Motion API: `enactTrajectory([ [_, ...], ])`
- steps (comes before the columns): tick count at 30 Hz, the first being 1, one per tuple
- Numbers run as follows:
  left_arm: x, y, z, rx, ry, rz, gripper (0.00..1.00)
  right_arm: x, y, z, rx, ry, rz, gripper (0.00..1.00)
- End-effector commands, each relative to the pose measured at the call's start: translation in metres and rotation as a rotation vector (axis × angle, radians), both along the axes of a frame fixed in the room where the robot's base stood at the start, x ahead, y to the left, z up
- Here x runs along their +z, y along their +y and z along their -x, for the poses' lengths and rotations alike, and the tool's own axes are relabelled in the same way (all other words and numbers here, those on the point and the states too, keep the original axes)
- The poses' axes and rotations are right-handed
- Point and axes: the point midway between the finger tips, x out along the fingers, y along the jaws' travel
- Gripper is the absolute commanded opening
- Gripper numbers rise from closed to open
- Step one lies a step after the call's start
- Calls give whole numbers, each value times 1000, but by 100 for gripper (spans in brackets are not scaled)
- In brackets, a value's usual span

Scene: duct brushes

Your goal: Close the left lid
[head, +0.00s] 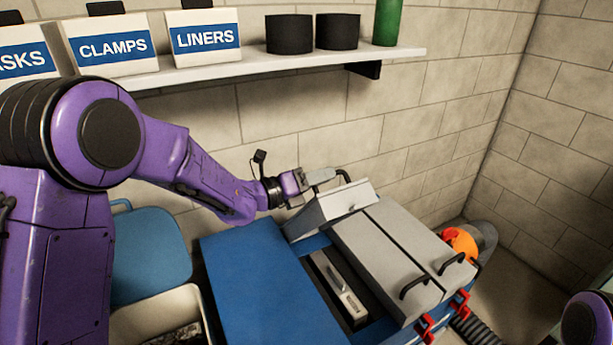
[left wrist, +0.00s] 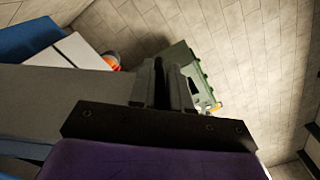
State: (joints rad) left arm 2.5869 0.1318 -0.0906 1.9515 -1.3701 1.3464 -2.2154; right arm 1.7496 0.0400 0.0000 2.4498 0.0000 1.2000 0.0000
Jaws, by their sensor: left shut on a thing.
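The blue chest (head: 250,265) has grey lids on top. Its left lid (head: 335,203) stands raised and tilted back toward the wall, with a dark handle (head: 345,175) at its upper edge. Below it, an open compartment (head: 325,268) shows a pale metal piece inside. My left gripper (head: 322,177) is at that handle and shut on it; the exact grip is small in the head view. In the left wrist view the fingers (left wrist: 168,88) are together beside a large grey panel (left wrist: 60,105), and the handle is hidden. My right gripper is out of view.
Two closed grey lids (head: 385,250) with black handles lie right of the opening. Red latches (head: 425,328) line the front. An orange object (head: 461,243) lies beyond the chest. A shelf (head: 230,72) with boxes runs above. A blue-lidded bin (head: 150,255) stands left.

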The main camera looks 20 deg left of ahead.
Motion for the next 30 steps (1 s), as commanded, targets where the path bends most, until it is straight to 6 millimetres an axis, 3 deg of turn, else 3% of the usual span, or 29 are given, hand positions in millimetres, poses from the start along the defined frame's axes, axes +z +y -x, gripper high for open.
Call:
enactTrajectory([
  [1,-13,-8,6,-3,0,-2,0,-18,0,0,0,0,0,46],
  [7,-19,-26,22,-2,0,1,0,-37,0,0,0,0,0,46],
  [24,-19,-36,30,-3,0,4,0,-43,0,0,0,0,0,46],
  [25,-19,-36,30,-3,0,4,20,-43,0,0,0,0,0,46],
  [27,-19,-36,30,-2,-1,5,38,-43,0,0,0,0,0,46],
  [30,-19,-35,30,-1,-1,5,38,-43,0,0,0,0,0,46],
])
